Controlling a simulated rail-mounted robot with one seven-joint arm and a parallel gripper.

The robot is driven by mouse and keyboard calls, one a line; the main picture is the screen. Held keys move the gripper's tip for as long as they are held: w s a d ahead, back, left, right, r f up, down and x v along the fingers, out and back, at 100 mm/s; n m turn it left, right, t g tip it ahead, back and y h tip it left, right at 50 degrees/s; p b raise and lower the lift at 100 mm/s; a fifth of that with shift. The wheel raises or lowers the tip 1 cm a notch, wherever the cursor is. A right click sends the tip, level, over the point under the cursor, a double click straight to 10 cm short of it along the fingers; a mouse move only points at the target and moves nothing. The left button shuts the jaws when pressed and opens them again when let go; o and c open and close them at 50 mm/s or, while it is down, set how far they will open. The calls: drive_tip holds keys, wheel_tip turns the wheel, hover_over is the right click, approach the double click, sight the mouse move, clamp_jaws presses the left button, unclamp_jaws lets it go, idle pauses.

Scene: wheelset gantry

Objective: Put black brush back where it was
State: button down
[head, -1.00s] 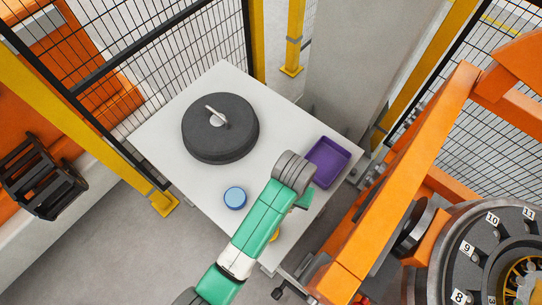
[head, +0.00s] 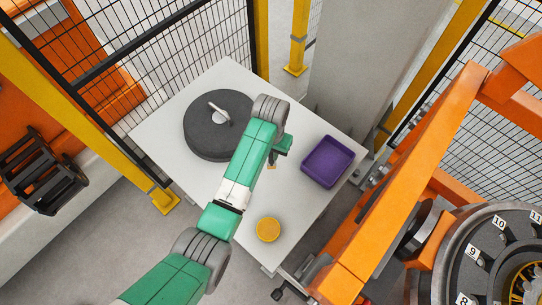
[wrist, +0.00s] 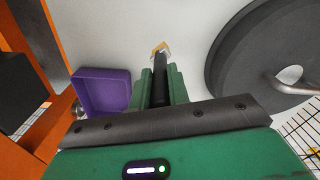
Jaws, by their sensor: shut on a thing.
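My gripper (head: 283,147) is over the white table, between the dark round disc and the purple tray. In the wrist view its green fingers (wrist: 160,76) are shut on the black brush (wrist: 160,64). The brush points away from the wrist, with a tan and pale tip at its far end. In the head view only the small tip of the brush (head: 271,166) shows below the gripper. I cannot tell whether the tip touches the table.
The dark disc (head: 205,140) with a silver handle lies on the white table (head: 225,75). The purple tray (head: 328,162) is empty, near the table's right edge; a yellow-orange round container (head: 267,230) stands near the front. An orange frame (head: 395,200) stands to the right.

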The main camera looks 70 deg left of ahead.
sight(271, 165)
drive_tip(key=shift+f+b, duration=0.3)
drive_tip(key=shift+f, duration=1.5)
drive_tip(key=c, duration=1.3)
unclamp_jaws()
drive_tip(key=shift+c, duration=0.2)
wheel_tip(271, 165, up, 12)
drive_tip(key=shift+r+p, duration=0.2)
drive_tip(key=shift+p, duration=0.75)
drive_tip(key=shift+d, duration=0.1)
